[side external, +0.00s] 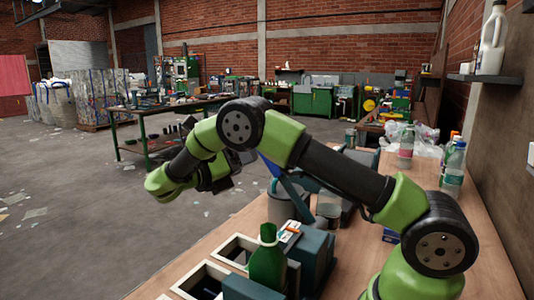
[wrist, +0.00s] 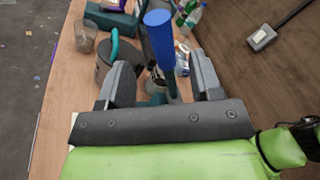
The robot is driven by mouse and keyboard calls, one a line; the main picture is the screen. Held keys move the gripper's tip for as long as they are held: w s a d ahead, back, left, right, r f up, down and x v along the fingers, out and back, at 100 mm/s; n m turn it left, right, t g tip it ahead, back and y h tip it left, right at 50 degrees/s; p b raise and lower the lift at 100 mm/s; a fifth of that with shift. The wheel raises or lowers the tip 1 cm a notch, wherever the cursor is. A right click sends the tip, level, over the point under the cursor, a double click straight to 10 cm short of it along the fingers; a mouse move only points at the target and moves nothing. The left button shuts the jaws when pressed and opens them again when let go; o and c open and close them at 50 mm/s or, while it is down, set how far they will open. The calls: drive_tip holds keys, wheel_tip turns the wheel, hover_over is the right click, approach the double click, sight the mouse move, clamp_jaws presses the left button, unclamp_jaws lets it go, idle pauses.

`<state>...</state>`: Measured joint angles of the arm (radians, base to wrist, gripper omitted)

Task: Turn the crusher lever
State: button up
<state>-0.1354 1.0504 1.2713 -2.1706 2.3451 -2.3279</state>
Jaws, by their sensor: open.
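The crusher lever has a blue handle (wrist: 159,38), seen in the wrist view, with a dark bar running down from it. In the side view a short stretch of the blue handle (side external: 270,171) shows beside my gripper, and the lever slopes down to the right behind my arm. My gripper (wrist: 161,62) is open, one finger on each side of the lever in the wrist view. I cannot tell whether either finger touches it. In the side view my gripper (side external: 242,160) is partly hidden by my own wrist. The crusher's lower part is mostly hidden.
A grey bucket (side external: 282,207) with a teal handle and a clear cup (side external: 328,206) stand near the lever. A green bottle (side external: 267,262) stands by open white-rimmed bins (side external: 200,282) in front. Clear bottles (side external: 454,166) stand at the right by the wall.

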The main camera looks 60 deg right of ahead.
drive_tip(key=x, duration=0.8)
drive_tip(key=shift+d, duration=0.1)
